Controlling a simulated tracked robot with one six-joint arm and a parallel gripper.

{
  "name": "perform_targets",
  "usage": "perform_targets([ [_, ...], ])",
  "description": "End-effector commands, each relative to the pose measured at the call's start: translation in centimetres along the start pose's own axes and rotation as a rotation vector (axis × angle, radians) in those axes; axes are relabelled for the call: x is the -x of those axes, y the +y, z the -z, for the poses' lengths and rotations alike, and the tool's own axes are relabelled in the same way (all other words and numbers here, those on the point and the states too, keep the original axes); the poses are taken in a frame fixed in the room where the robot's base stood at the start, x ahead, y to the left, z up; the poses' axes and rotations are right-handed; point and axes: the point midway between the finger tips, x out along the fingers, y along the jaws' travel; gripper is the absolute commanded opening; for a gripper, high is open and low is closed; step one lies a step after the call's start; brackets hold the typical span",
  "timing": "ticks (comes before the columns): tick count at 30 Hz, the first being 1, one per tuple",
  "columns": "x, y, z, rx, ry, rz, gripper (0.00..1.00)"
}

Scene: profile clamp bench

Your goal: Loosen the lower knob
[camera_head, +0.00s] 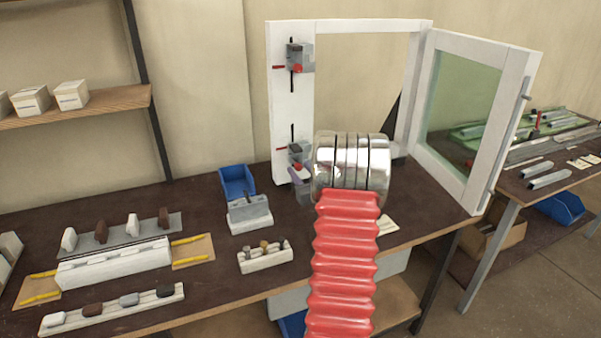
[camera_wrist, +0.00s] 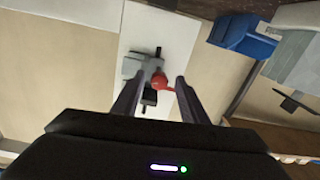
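The lower knob is red and sits on the lower grey clamp (camera_head: 297,151) of the upright white frame; the knob (camera_head: 297,167) is small and partly crowded by my gripper in the head view. In the wrist view the red knob (camera_wrist: 160,81) lies between my fingertips, with a gap on each side, and the grey clamp body (camera_wrist: 131,66) is behind it. My gripper (camera_wrist: 160,78) is open with nothing held; whether its tips are level with the knob is unclear. The upper clamp (camera_head: 302,55) with its own red knob (camera_head: 298,69) is higher on the same stile.
A glazed white sash (camera_head: 463,112) stands open at the right. A blue bin (camera_head: 237,181) and a grey-white block fixture (camera_head: 249,214) stand on the dark bench left of the frame. Racks and long white blocks (camera_head: 115,262) fill the bench's left side.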

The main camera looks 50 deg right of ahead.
Motion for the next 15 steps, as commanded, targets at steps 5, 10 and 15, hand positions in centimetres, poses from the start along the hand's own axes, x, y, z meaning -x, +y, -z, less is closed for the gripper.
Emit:
perform_targets([
  [5, 0.03, 0.03, 0.02, 0.0, 0.0, 0.0, 0.32],
  [10, 0.04, 0.04, 0.03, 0.0, 0.001, 0.0, 0.2],
  [15, 0.05, 0.02, 0.02, 0.001, 0.001, 0.0, 0.08],
])
